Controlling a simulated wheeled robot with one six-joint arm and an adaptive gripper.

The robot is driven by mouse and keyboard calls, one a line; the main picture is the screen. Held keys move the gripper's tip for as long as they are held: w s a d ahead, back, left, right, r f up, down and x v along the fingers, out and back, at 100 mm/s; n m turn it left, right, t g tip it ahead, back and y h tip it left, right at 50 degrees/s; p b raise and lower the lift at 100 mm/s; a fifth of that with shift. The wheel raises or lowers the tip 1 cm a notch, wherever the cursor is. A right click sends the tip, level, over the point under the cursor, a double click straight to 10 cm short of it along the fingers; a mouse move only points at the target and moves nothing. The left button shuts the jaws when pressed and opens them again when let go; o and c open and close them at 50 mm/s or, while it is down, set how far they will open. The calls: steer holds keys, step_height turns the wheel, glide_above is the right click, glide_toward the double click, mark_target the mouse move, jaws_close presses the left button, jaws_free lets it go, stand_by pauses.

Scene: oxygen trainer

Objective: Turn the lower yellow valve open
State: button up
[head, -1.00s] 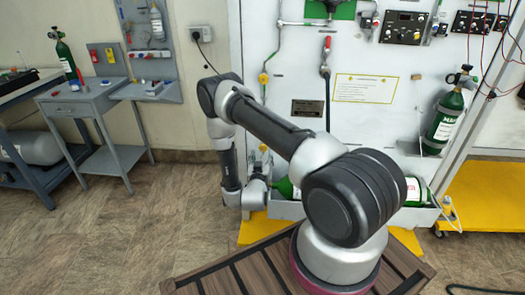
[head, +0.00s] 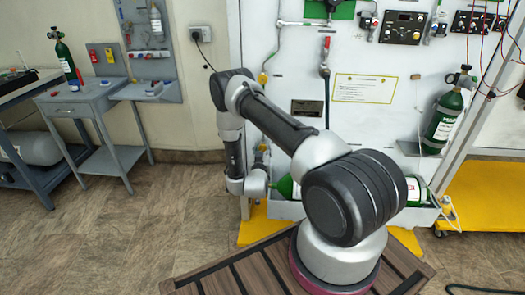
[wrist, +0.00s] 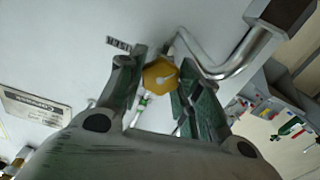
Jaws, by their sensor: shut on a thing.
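The yellow valve (wrist: 160,75) has a faceted knob with a pale pointer mark, and it sits between my fingertips in the wrist view. My gripper (wrist: 162,88) is shut on it, with a finger on each side. A silver bent pipe runs beside the valve. In the head view the lower yellow valve (head: 263,147) shows as a small patch beside my arm. My gripper is hidden there behind my own arm. Another yellow valve (head: 262,78) sits higher on the same pipe line.
The white panel (head: 290,65) carries pipes, gauges and a red-handled valve (head: 326,43). Green cylinders (head: 285,187) lie in a tray at its foot. A grey side table (head: 90,98) stands at left. The floor between is clear.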

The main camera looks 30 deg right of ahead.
steer(key=shift+n, duration=0.8)
steer(key=o, duration=1)
steer(key=shift+o, duration=0.2)
steer(key=v, duration=1.2)
